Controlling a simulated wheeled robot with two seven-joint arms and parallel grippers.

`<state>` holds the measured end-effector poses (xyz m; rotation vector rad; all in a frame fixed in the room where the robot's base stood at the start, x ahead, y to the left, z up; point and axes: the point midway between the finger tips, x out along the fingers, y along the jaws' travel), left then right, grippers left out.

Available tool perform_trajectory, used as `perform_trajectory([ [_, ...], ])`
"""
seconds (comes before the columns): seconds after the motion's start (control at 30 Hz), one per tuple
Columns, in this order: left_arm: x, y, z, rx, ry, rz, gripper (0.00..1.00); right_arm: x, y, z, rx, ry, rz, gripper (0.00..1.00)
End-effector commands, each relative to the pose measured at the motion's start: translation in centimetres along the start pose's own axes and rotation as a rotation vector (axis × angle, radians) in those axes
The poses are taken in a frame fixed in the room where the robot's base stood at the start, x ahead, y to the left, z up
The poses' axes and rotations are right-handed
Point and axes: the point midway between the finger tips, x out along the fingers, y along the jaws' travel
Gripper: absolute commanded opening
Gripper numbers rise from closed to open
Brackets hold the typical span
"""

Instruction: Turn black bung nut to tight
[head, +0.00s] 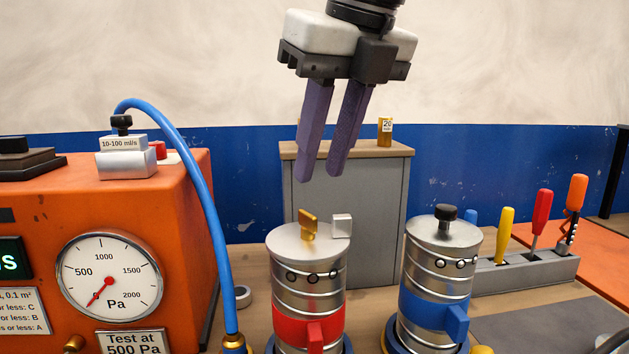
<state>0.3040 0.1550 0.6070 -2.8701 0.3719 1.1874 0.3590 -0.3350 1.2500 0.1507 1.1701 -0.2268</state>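A black bung nut (446,212) stands on the grey lid of the blue-banded spiral duct (437,262) at the right. Its turned angle is too small to read. My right gripper (320,173) comes down from the top with two purple fingers, apart and with nothing between them. It hangs above and to the left of the black nut, above the red-banded spiral duct (307,265). My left gripper is not in view.
An orange tester (184,240) with a pressure gauge (109,276) and blue hose (187,150) fills the left. A grey cabinet (372,200) stands behind the ducts. A rack (525,272) of coloured-handled tools stands at the right. A grey mat (540,318) lies clear at front right.

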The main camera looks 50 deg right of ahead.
Motion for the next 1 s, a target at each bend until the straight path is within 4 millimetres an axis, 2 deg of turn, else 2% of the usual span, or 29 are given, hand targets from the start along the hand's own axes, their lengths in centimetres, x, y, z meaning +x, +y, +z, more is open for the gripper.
perform_trajectory([
  [0.1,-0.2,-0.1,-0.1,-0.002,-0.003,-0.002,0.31,-1.9,0.0,0.1,0.001,-0.002,0.002,0.26],
  [0.3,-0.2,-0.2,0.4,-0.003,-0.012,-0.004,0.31,-3.0,0.0,0.0,0.000,0.000,0.001,0.26],
  [0.87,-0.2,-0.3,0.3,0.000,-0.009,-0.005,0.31,-3.0,0.0,0.0,-0.001,0.000,0.002,0.26],
  [1.0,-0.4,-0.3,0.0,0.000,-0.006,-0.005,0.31,-2.6,1.4,1.1,-0.089,-0.035,0.082,0.26],
])
